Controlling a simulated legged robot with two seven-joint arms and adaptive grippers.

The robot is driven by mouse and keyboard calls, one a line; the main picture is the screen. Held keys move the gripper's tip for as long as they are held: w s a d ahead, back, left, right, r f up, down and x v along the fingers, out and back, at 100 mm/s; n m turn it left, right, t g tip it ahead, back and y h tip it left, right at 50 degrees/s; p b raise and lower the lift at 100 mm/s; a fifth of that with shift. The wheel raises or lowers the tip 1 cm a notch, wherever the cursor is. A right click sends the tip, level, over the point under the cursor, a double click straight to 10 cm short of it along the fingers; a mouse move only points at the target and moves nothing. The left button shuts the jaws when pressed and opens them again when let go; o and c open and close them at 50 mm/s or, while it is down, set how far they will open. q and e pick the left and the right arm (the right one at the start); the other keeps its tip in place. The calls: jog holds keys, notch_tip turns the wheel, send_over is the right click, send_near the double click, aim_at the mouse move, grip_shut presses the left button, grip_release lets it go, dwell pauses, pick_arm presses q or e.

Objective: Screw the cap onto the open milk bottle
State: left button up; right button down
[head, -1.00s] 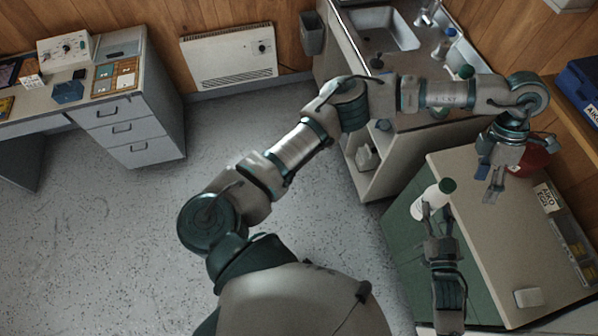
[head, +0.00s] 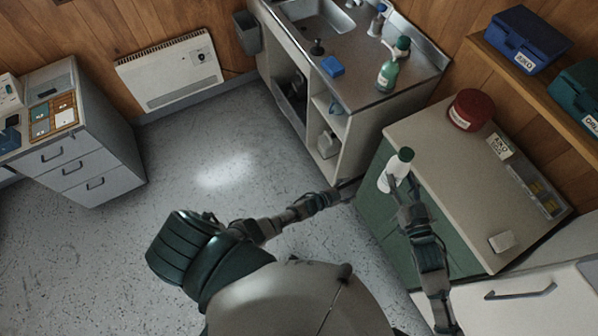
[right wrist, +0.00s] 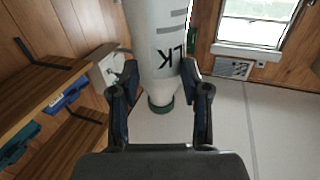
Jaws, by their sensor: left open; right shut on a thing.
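The white milk bottle (head: 388,180) is held by my right gripper (head: 398,187), at the left edge of the beige counter in the head view. A dark green cap (head: 405,154) sits on its neck; how tight it is I cannot tell. In the right wrist view the bottle (right wrist: 158,45) appears upside down between the two fingers of the right gripper (right wrist: 160,82), with the green cap (right wrist: 160,106) at the lower end. My left gripper (head: 347,185) is open, left of the bottle and apart from it, low in front of the cabinets. Its fingertips are small and dark.
On the beige counter (head: 440,165) stand a red tub (head: 466,115), a small label card (head: 499,146), a long tray (head: 520,178) and a small pale block (head: 501,242). A green bottle (head: 387,76) and blue block (head: 332,66) are by the sink. The floor at left is free.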

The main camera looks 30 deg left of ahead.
pick_arm(q)
jog(key=s+a+f+n+g+y, duration=0.3)
jog(key=s+a+f, duration=0.2)
jog(key=s+f, duration=0.55)
jog(key=s+a+f+n+g+y, duration=0.2)
jog(key=s+a+f, duration=0.45)
jog(key=s, duration=0.65)
jog(key=s+a+f+n+g, duration=0.1)
jog(key=s+f+g, duration=0.1)
jog(key=s, duration=0.6)
jog(key=s+a+f+n+g+y, duration=0.1)
jog(key=s+f+g, duration=0.1)
jog(key=s, duration=0.7)
jog(key=s+a+f+n+g, duration=0.1)
jog(key=s+a+f+g, duration=0.1)
jog(key=s, duration=0.6)
jog(key=shift+s+f+n+y, duration=0.3)
jog(key=shift+s+f+y, duration=0.1)
jog(key=shift+f, duration=0.2)
jog(key=shift+w, duration=0.1)
